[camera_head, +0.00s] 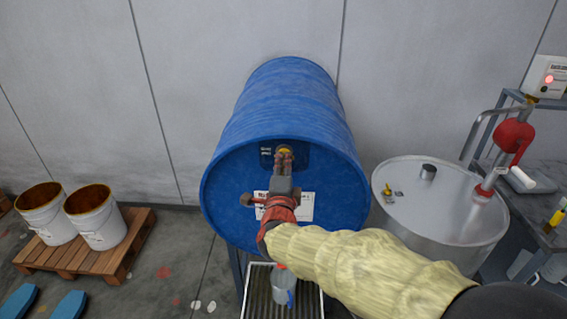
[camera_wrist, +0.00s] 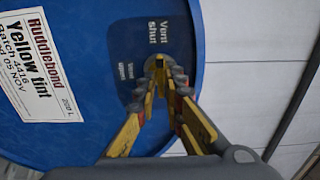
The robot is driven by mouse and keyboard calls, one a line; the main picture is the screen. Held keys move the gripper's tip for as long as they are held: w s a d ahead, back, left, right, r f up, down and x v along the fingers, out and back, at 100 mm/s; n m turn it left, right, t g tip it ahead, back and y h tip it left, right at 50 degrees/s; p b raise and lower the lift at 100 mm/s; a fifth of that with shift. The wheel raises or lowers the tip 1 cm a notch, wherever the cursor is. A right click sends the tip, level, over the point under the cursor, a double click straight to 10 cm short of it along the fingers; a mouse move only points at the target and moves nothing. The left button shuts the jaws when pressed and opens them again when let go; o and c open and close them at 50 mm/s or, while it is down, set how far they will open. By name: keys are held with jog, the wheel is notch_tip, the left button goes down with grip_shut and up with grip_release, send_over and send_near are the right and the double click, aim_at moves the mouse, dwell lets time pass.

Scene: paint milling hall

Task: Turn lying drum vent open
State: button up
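A blue drum (camera_head: 275,110) lies on its side on a stand, its round end towards me. Its yellow vent (camera_head: 285,150) is near the top of that end, and it also shows in the wrist view (camera_wrist: 157,65). Beside it are the markings "Vent shut" (camera_wrist: 158,33) and a smaller, blurred one. My gripper (camera_head: 284,160) is at the vent. In the wrist view its two fingers (camera_wrist: 163,80) close in on both sides of the yellow vent, with little gap. The fingers hide part of the vent, so its exact turn is hard to read.
A tap (camera_head: 247,200) sticks out below the vent, partly behind my gripper. A clear jug (camera_head: 283,284) stands on a grating under the drum. A steel vat (camera_head: 440,222) stands close on the right. Two white buckets (camera_head: 100,220) stand on a pallet at left.

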grip_shut()
jog(key=shift+n, duration=0.4)
jog(key=shift+n+p, duration=2.95)
jog(key=shift+n, duration=5.55)
jog(key=shift+f, duration=0.1)
jog(key=shift+o, duration=2.4)
grip_release()
